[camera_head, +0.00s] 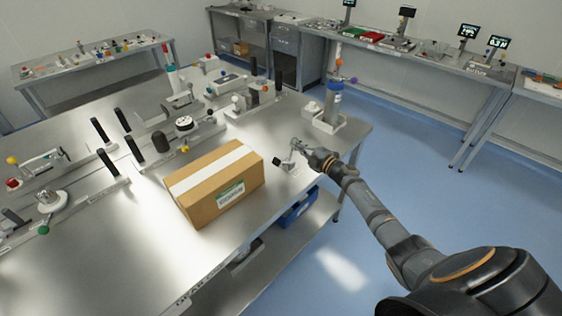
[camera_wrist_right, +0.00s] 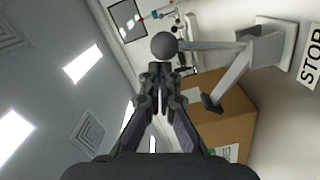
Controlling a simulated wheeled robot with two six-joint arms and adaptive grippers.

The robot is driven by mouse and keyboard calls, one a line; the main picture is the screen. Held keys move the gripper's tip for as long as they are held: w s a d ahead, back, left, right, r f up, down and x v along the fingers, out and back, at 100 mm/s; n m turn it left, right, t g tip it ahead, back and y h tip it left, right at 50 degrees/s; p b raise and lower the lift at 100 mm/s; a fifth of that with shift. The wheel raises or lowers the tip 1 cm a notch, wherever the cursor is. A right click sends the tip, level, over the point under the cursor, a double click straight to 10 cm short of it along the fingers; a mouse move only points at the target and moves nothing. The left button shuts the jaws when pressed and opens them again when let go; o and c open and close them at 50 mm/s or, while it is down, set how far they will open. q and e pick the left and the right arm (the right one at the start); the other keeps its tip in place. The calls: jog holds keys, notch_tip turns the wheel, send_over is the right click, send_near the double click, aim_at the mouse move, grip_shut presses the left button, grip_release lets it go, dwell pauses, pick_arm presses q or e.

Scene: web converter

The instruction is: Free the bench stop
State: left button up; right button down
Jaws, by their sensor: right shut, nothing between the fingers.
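The bench stop (camera_head: 288,163) is a small grey bracket near the right edge of the steel bench. In the right wrist view its grey body (camera_wrist_right: 265,48) stands beside a "STOP" label (camera_wrist_right: 311,58). A rod from the body ends in a dark round knob (camera_wrist_right: 163,45), and a flat arm ends in a black tip (camera_wrist_right: 211,103). My right gripper (camera_head: 300,146) is at the stop. In the right wrist view its closed fingers (camera_wrist_right: 160,72) point at the knob, with nothing between them; I cannot tell whether they touch it. My left gripper is out of view.
A taped cardboard box (camera_head: 205,200) lies on the bench left of the stop. A white stand with a blue-banded cylinder (camera_head: 333,105) is behind my right gripper. Several fixtures with levers and black posts fill the bench's far left. A blue bin (camera_head: 298,210) sits below.

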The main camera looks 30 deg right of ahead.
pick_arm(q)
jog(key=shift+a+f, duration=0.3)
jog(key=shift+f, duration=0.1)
pick_arm(e)
jog(key=shift+w+d, duration=0.2)
jog(key=shift+d, duration=0.2)
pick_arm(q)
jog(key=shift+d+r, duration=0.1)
pick_arm(e)
jog(key=shift+r, duration=0.15)
